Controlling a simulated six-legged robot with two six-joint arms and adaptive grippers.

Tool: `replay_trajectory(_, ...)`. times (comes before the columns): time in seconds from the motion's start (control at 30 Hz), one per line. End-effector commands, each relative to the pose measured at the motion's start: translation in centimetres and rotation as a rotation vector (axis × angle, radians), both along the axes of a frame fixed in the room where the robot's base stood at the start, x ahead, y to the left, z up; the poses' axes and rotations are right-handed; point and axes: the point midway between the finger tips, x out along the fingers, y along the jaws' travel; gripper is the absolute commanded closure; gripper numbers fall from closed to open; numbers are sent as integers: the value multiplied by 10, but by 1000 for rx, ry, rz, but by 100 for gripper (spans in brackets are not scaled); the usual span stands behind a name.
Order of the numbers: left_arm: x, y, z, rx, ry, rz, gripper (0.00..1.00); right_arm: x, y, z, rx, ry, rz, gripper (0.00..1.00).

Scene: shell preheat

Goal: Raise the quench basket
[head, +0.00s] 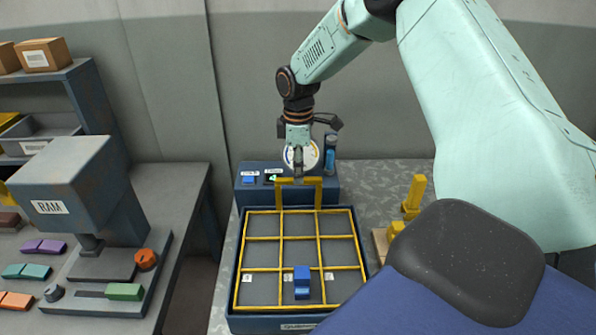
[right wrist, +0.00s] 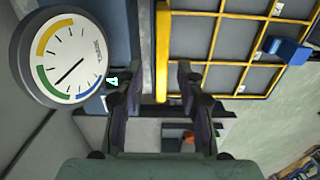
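The quench basket (head: 319,238) is a yellow wire grid sitting level in the dark blue quench tank (head: 234,262). Its upright yellow handle (head: 318,196) stands at the back edge. A blue stepped block (head: 302,283) is in a front compartment of the grid. My right gripper (head: 298,172) points down over the top bar of the handle. In the right wrist view my right gripper (right wrist: 155,95) has its fingers apart, and the yellow handle bar (right wrist: 162,60) shows between and beyond them; contact cannot be told. My left gripper is not in view.
A round dial gauge (right wrist: 62,58) stands close beside the right gripper, near a blue cylinder (head: 330,150). A yellow upright piece (head: 414,192) is at right. A press marked RAM (head: 60,195) and coloured blocks are on the left bench.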

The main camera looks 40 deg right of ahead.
Motion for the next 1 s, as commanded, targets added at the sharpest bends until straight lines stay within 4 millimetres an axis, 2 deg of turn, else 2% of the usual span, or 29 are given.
replay_trajectory(0.3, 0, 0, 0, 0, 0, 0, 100, 1, 0, 65, 0, -5, 0, 62)
replay_trajectory(0.5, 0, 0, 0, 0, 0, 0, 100, 1, 0, 95, -1, -3, 0, 62)
replay_trajectory(0.7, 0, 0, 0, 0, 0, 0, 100, 1, 0, 107, -1, -2, 0, 62)
replay_trajectory(1.0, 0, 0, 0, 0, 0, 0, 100, 1, 0, 108, -1, -1, 0, 62)
